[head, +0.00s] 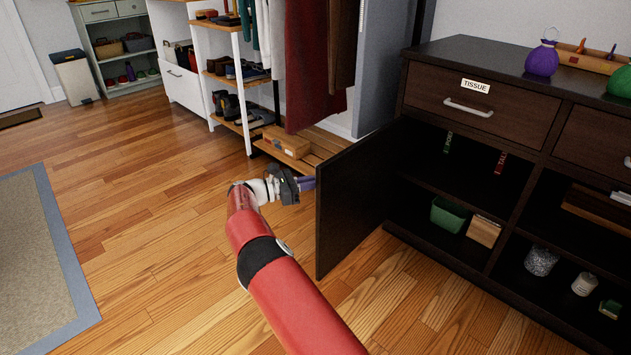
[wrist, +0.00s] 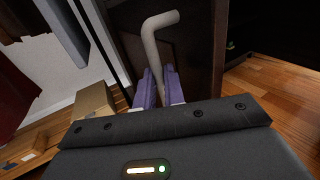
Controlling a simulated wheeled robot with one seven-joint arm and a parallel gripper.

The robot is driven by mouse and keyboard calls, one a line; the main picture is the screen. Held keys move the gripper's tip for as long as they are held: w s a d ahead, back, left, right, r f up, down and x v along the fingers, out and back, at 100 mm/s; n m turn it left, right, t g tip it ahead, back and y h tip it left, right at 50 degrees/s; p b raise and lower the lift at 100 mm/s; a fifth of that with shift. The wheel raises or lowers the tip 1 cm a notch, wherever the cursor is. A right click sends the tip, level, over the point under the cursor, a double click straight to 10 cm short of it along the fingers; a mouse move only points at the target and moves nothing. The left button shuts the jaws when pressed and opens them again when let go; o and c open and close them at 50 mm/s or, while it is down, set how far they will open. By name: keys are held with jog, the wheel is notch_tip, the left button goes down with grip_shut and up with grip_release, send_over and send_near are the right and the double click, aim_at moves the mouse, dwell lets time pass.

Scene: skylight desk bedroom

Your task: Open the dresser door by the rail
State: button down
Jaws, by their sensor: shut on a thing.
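The dresser (head: 590,95) is dark wood and stands at the right in the head view. Its left door (head: 352,200) is swung well open, and the shelves behind it show. My gripper (head: 306,184) is at the outer face of this door, partly hidden behind its edge. In the wrist view my gripper's purple fingers (wrist: 160,82) are closed around the grey bar handle (wrist: 157,38) on the dark door panel (wrist: 190,60). The handle is hidden in the head view.
A green bin (head: 449,214) and a wooden box (head: 484,231) stand inside the dresser. A clothes rack with a low slatted shelf and a cardboard box (head: 287,142) is behind the door. The wood floor (head: 150,215) at the left is clear, beside a rug (head: 35,260).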

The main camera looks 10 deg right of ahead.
jog(key=shift+w+d, duration=0.1)
jog(key=shift+d, duration=0.3)
jog(key=c, duration=1.5)
grip_release()
jog(key=shift+d, duration=0.2)
jog(key=shift+a, duration=0.25)
jog(key=v, duration=0.7)
jog(key=shift+a, duration=0.4)
